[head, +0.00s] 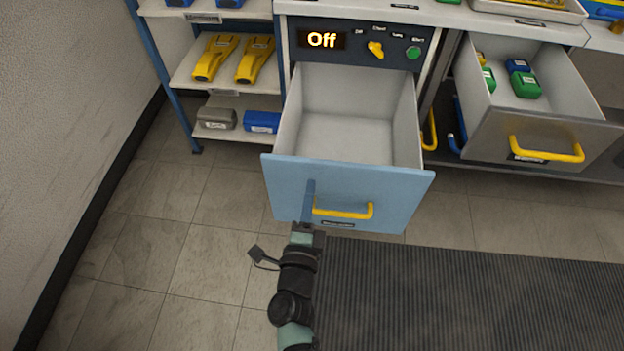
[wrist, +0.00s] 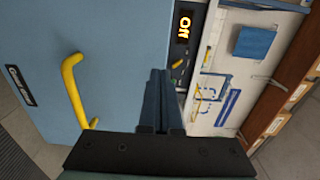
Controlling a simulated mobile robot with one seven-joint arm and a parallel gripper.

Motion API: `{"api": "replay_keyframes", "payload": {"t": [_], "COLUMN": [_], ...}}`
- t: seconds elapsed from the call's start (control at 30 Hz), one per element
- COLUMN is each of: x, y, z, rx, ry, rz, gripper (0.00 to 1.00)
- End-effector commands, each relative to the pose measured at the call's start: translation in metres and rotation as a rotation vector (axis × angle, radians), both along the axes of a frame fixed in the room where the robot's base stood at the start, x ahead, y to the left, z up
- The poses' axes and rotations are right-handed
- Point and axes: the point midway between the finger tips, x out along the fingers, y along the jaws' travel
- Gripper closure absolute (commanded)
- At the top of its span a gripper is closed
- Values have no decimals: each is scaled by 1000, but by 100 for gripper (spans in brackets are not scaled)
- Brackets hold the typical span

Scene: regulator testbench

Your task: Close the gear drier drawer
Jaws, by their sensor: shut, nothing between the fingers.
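The gear drier drawer (head: 280,183) is pulled far out and looks empty inside. Its light blue front carries a yellow handle (head: 343,212), which also shows at the left of the wrist view (wrist: 74,90). My gripper (head: 309,186) is shut and empty, with its blue fingers in front of the drawer front, just left of the handle. In the wrist view the shut fingers (wrist: 157,78) overlap the right edge of the front. I cannot tell whether they touch it. The panel above the drawer (head: 350,47) reads "Off", with a yellow knob and a green button.
A second drawer (head: 540,140) with a yellow handle stands open on the right, holding green and blue parts. A shelf rack (head: 180,85) with yellow tools and boxes stands at the left. A dark ribbed mat (head: 470,300) covers the floor; tiles at left are clear.

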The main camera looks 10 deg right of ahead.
Motion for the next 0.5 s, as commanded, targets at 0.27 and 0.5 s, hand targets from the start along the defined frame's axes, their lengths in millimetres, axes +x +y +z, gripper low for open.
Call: {"api": "replay_keyframes", "payload": {"t": [0.27, 0.5], "x": [32, 36], "y": [-9, -10], "z": [-1, 0], "rx": [0, -1], "ry": [-1, 0], "rz": [1, 1], "gripper": [100, 100]}}
